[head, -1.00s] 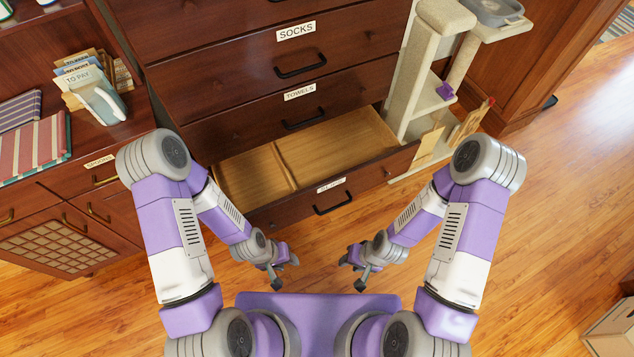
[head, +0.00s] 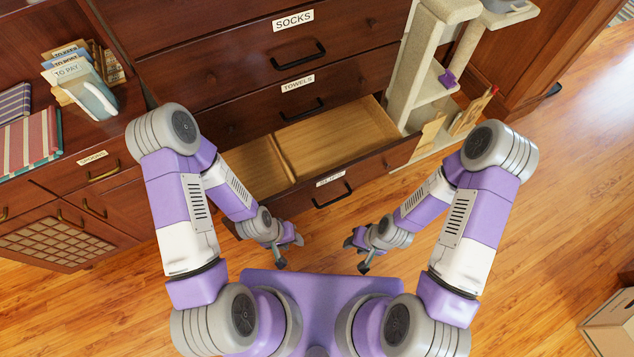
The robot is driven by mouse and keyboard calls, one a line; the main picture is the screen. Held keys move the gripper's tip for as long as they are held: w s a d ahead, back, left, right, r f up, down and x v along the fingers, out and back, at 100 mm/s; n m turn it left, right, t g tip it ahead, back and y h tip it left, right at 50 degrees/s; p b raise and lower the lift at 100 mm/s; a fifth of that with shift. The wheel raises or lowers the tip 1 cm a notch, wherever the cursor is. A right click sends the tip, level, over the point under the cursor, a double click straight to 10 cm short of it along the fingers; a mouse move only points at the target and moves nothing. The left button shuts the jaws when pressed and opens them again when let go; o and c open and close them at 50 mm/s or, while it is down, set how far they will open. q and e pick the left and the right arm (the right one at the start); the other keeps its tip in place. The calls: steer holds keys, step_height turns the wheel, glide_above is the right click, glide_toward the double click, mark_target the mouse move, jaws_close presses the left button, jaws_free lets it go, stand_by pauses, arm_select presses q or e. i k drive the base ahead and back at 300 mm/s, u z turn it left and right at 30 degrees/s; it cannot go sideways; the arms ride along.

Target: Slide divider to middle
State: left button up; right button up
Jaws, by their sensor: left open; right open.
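The bottom drawer (head: 396,157) of the dresser stands pulled out and looks empty apart from a thin wooden divider (head: 284,160). The divider runs front to back and sits left of the drawer's middle, leaving a narrow left compartment and a wide right one. My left gripper (head: 288,252) is open and empty, in front of the drawer and outside it. My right gripper (head: 357,254) is open and empty, also in front of the drawer, to the right of the left one. Neither touches the divider. My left arm hides the drawer's front left part.
Closed drawers labelled TOWELS (head: 298,82) and SOCKS (head: 293,20) are above. A beige cat tree (head: 418,70) stands close on the right. A cabinet with a letter holder (head: 95,98) and striped cloths (head: 30,140) is at left. A cardboard box (head: 610,325) lies lower right.

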mark_target(287, 169)
steer(key=k, duration=0.35)
steer(key=z, duration=0.9)
steer(key=i, duration=0.5)
steer(key=u, duration=0.85)
steer(key=i, duration=0.5)
